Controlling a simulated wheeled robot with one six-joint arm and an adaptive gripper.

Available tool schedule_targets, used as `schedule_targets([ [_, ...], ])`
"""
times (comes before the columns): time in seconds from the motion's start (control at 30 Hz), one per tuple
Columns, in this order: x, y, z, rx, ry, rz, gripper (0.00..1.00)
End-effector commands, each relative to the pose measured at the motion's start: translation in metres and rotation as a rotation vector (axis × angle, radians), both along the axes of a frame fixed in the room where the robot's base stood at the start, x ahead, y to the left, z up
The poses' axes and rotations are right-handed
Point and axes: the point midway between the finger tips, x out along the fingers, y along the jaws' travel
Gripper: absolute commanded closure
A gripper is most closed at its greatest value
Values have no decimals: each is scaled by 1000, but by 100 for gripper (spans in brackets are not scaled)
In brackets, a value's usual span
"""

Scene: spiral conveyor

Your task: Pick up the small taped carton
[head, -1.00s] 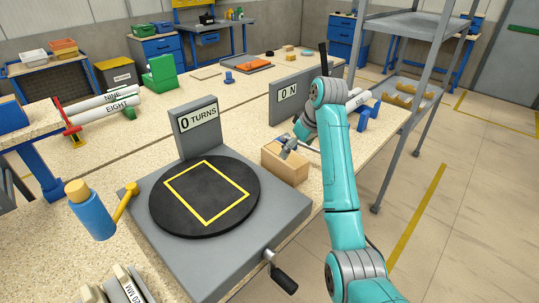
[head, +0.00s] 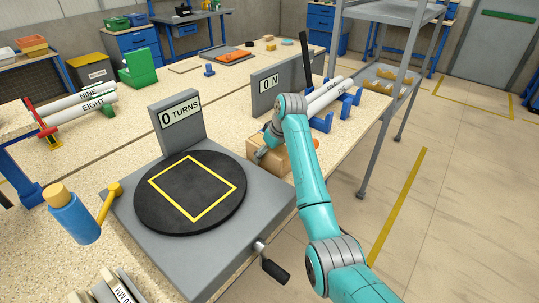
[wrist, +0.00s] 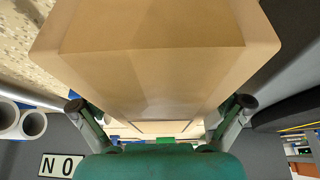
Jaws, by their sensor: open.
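A plain tan carton (head: 283,157) sits on the speckled bench behind the turntable, partly hidden by my arm in the head view. In the wrist view the carton (wrist: 150,50) is very close and fills the upper middle. My gripper (head: 261,152) is at the carton's upper left side in the head view. In the wrist view its two fingers (wrist: 160,104) are spread apart, with the carton's narrowing face showing between them. I cannot tell whether either finger touches it. No tape is clear on the visible faces.
The black turntable with a yellow square (head: 150,215) stands in front, with a crank (head: 272,262) at its right. A "0 N" panel (head: 268,92) stands behind the carton. White tubes (head: 328,95) lie in a blue rack to the right. A blue bottle (head: 72,215) stands at left.

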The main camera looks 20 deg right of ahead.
Motion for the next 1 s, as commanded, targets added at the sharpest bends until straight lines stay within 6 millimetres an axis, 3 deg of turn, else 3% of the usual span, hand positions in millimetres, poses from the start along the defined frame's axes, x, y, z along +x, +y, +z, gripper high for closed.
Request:
schedule_targets([
  [0.33,2,2,-7,0,-1,1,0],
  [0.6,2,1,-8,-1,1,0,68],
  [1.0,1,2,-10,-1,4,1,70],
])
